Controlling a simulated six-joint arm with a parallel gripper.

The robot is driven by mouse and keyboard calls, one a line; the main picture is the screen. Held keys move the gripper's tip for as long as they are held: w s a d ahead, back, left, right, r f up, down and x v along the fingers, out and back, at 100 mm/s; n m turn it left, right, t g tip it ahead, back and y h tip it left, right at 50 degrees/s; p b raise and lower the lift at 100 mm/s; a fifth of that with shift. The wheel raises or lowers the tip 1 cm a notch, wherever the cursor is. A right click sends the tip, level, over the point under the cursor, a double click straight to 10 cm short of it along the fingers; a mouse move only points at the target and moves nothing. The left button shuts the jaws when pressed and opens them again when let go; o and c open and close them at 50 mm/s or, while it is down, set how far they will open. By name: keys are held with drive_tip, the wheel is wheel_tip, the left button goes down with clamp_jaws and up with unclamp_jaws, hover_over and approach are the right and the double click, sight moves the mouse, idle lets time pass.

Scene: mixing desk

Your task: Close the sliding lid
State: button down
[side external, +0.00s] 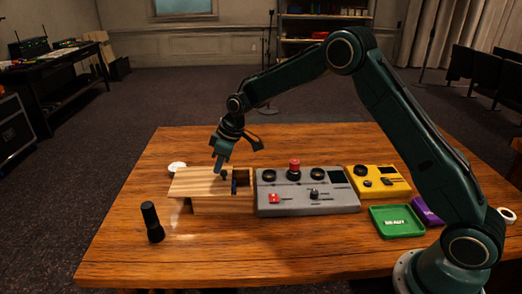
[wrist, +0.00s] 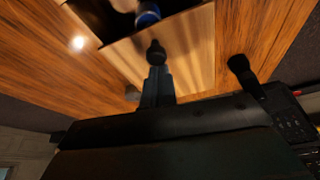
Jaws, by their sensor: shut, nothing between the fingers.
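A light wooden box (side external: 223,207) stands on the desk, left of the grey mixer. Its striped wooden sliding lid (side external: 195,184) is partly open, shifted left and overhanging the box's left end. The lid also shows in the wrist view (wrist: 192,45). The right part of the box is uncovered, and a dark blue item (wrist: 147,15) shows in the opening. My gripper (side external: 219,171) points down over the lid, near its right end, shut and empty. A small dark knob-like piece (wrist: 156,47) shows at the fingertips; I cannot tell whether they touch it.
A grey mixer (side external: 305,203) stands close to the box's right end. Beyond it are a yellow device (side external: 379,181), a green tray (side external: 397,233) and a purple item (side external: 426,210). A black cylinder (side external: 152,222) stands front left. A white round item (side external: 177,167) lies behind the lid.

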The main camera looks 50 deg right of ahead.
drive_tip(key=s+d, duration=0.4)
drive_tip(key=shift+s+d, duration=0.35)
drive_tip(key=shift+s, duration=0.05)
drive_tip(key=shift+w+a+r, duration=0.2)
drive_tip(key=shift+w+a, duration=0.45)
drive_tip(key=shift+w, duration=0.25)
drive_tip(key=shift+w+a+r, duration=0.2)
drive_tip(key=shift+w+a, duration=0.45)
drive_tip(key=shift+w, duration=0.2)
drive_tip(key=v, duration=1)
drive_tip(key=shift+s, duration=0.15)
